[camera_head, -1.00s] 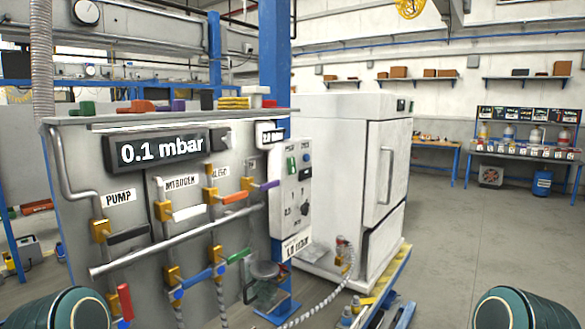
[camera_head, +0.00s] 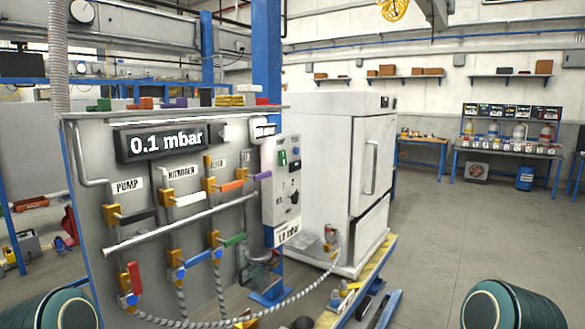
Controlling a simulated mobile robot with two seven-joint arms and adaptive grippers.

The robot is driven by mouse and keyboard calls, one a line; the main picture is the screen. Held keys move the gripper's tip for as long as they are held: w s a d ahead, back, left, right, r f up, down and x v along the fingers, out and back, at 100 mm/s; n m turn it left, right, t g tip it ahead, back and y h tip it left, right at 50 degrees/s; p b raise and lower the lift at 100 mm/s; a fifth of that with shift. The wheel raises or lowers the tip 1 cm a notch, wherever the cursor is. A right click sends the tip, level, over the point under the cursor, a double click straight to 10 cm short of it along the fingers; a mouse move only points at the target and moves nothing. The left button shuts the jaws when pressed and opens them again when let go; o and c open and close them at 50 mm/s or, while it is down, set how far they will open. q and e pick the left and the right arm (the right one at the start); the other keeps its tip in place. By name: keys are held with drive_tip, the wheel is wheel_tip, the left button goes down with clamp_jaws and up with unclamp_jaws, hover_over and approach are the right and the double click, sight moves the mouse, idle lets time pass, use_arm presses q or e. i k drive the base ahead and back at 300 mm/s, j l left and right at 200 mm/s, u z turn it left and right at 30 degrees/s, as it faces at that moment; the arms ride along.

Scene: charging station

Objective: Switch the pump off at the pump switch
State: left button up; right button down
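A grey valve panel (camera_head: 150,260) stands at the left with a dark display (camera_head: 160,142) reading 0.1 mbar. A label PUMP (camera_head: 127,185) sits above a yellow valve with a black lever (camera_head: 138,215) at the panel's left. A pale control box (camera_head: 281,185) is mounted at the panel's right end. It carries a small green-blue button (camera_head: 282,158) and a dark knob (camera_head: 294,198); its markings are too small to read, so I cannot tell whether it is the pump switch or how it is set. Neither gripper shows; only my rounded teal arm parts appear at the bottom corners.
A large white cabinet (camera_head: 322,120) stands right behind the control box on a yellow-edged base. A ribbed hose (camera_head: 262,311) hangs in front of the panel. Open grey floor (camera_head: 450,230) lies at the right, with a blue workbench (camera_head: 508,153) at the far wall.

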sight(282, 154)
drive_tip(key=k, duration=0.9)
drive_tip(key=u, duration=2.3)
drive_tip(key=k+l, duration=0.1)
drive_tip(key=l, duration=1.25)
drive_tip(key=k+l, duration=0.15)
drive_tip(key=l, duration=1.2)
drive_tip(key=k+l, duration=0.15)
drive_tip(key=l, duration=0.5)
